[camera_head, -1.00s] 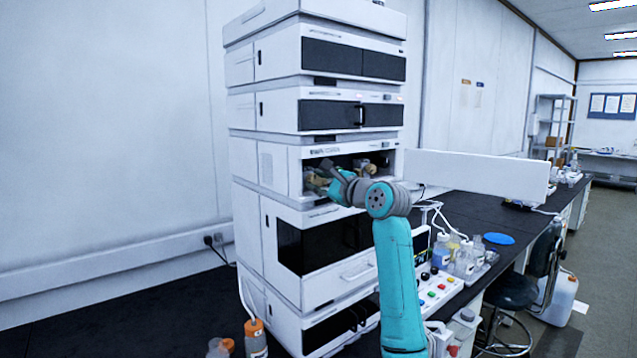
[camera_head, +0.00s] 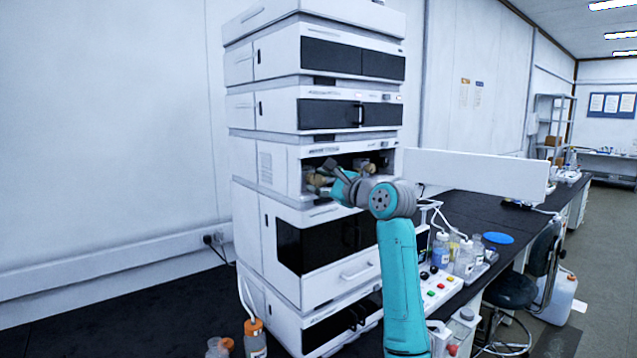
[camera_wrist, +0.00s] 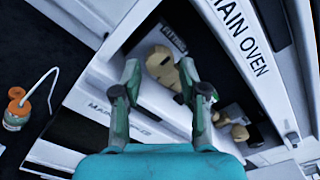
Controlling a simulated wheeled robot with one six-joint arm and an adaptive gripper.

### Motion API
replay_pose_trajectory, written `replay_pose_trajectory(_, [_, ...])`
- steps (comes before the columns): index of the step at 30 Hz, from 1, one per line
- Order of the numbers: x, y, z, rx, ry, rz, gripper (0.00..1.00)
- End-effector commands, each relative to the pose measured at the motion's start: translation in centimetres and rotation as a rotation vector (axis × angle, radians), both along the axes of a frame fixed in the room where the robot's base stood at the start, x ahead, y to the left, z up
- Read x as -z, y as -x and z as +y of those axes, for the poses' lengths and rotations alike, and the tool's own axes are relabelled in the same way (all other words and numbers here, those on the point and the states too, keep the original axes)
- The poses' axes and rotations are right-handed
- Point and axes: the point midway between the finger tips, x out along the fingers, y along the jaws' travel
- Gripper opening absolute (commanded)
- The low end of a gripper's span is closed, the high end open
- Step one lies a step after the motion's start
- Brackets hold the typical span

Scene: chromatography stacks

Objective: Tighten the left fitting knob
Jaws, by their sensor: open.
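The left fitting knob (camera_wrist: 162,66) is tan and lobed, inside the open oven compartment, beside a dark label. In the wrist view it appears between the two fingers of my gripper (camera_wrist: 159,75), which is open with a gap on its left side. The right finger overlaps the edge of the knob's tan parts in the picture; I cannot tell whether they touch. In the head view the left knob (camera_head: 318,181) is partly hidden by my wrist. A second tan fitting (camera_wrist: 231,122) sits farther right in the compartment.
The white instrument stack (camera_head: 310,210) surrounds the compartment, with its frame close to my gripper. A long white panel (camera_head: 478,174) extends to the right. Bottles (camera_head: 464,260) and a button panel (camera_head: 439,288) stand on the dark bench beside my arm.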

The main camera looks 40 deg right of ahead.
Motion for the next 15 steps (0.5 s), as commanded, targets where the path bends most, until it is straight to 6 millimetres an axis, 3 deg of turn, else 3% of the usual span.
replay_pose_trajectory(15, [0.1,9.3,-0.4,0.002,0.001,0.001,0.43])
